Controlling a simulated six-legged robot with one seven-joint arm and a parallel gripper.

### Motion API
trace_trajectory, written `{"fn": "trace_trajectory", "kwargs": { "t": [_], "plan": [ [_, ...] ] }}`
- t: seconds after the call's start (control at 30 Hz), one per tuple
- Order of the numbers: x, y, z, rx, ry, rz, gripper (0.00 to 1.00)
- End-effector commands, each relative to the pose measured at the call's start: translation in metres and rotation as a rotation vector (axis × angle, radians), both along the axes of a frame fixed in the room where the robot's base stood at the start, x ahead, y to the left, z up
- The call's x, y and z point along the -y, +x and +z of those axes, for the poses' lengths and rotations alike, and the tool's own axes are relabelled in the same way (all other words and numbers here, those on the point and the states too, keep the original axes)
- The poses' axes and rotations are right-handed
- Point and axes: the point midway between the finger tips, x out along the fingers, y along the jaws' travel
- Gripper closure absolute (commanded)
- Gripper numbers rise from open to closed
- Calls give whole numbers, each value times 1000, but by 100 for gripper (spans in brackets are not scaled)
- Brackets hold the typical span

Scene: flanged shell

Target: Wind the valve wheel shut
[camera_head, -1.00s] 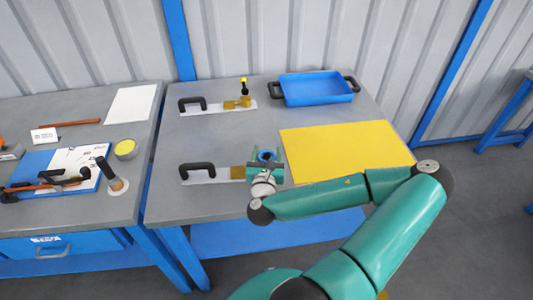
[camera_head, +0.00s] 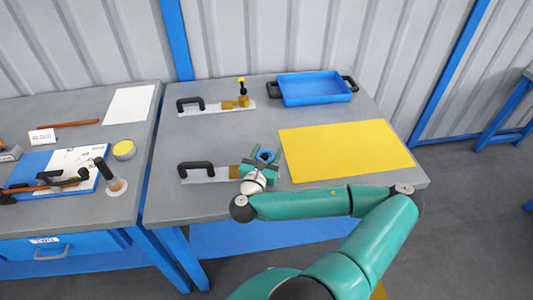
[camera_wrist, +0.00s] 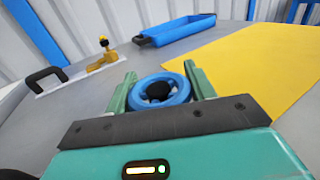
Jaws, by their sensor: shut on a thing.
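The blue valve wheel (camera_wrist: 159,92) has a dark hub and sits between the two green fingers of my gripper (camera_wrist: 160,88) in the wrist view. The fingers are shut on it at opposite sides of the rim. In the head view the wheel (camera_head: 265,155) shows at the tip of my gripper (camera_head: 262,166), above a brass valve body (camera_head: 236,172). The valve is on a pale plate (camera_head: 205,175) with a black handle (camera_head: 196,168). My gripper and wrist hide part of the valve body.
A second plate (camera_head: 215,108) with a brass valve and yellow-topped lever stands behind. A blue tray (camera_head: 314,90) is at the back right. A yellow sheet (camera_head: 345,150) lies flat to the right of the wheel. The left bench (camera_head: 75,140) holds tools and a clipboard.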

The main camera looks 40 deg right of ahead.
Motion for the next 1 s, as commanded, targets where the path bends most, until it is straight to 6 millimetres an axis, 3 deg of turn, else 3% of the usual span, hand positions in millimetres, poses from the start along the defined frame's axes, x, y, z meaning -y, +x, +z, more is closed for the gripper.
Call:
{"fn": "trace_trajectory", "kwargs": {
  "t": [1.0],
  "plan": [
    [1,-1,-1,0,1,-105,68]
  ]
}}
